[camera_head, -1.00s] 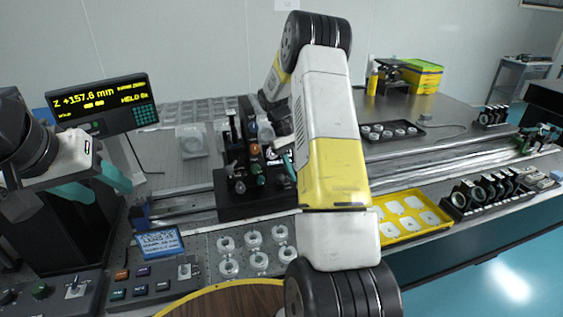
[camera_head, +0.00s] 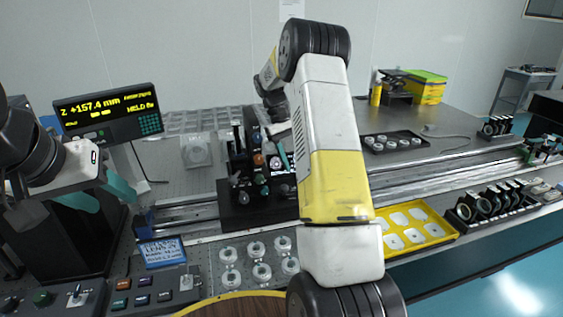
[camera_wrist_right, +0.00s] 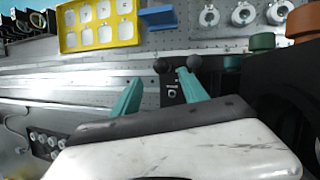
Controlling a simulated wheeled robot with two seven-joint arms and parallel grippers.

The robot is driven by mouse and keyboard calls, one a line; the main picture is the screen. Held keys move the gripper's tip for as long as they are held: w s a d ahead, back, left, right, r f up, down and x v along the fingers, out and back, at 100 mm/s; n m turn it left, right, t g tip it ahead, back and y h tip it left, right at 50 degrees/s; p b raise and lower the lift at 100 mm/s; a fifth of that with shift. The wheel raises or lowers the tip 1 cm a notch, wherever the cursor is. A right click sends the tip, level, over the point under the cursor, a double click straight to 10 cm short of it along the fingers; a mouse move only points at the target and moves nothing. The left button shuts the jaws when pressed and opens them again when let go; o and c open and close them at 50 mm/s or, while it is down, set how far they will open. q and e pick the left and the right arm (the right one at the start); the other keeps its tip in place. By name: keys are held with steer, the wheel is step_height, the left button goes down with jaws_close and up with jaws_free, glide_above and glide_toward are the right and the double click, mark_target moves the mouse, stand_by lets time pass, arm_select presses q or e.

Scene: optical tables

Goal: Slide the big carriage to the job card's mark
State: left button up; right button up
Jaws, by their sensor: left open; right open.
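The big carriage (camera_head: 258,205) is a dark block with optics and coloured knobs on the rails (camera_head: 420,180), left of the middle in the head view. The job card (camera_head: 162,252) is a small blue panel at the front left; its writing is too small to read. My right arm hides the carriage's right side. In the right wrist view, my right gripper (camera_wrist_right: 163,92) is open, its teal fingers on either side of a black upright piece (camera_wrist_right: 172,88) with round dark knobs. I cannot tell whether they touch it. My left gripper (camera_head: 100,192) is open and empty at the left.
A readout (camera_head: 108,113) shows Z +157.4 mm. A button box (camera_head: 145,292) and several clear round mounts (camera_head: 256,249) stand in front of the rails. A yellow tray (camera_head: 440,235) and a rack of lenses (camera_head: 495,205) are at the right. The rails right of my arm look clear.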

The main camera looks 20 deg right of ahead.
stand_by(0.3)
steer(key=s+m+t+y, duration=0.1)
steer(key=m, duration=0.2)
steer(key=s+d+m+t, duration=0.1)
steer(key=m, duration=0.3)
steer(key=s+m+t+y, duration=0.1)
steer(key=m+t, duration=0.1)
steer(key=m, duration=0.2)
steer(key=shift+s+d+y, duration=0.2)
steer(key=shift+d+y, duration=0.05)
steer(key=shift+y, duration=0.05)
steer(key=f+m, duration=0.2)
steer(key=f+m+t, duration=0.1)
steer(key=f+m, duration=0.1)
steer(key=f+m+t, duration=0.1)
steer(key=f+m, duration=0.1)
steer(key=f, duration=0.1)
steer(key=shift+d+m+y, duration=0.3)
steer(key=shift+c, duration=0.2)
jaws_close()
stand_by(0.4)
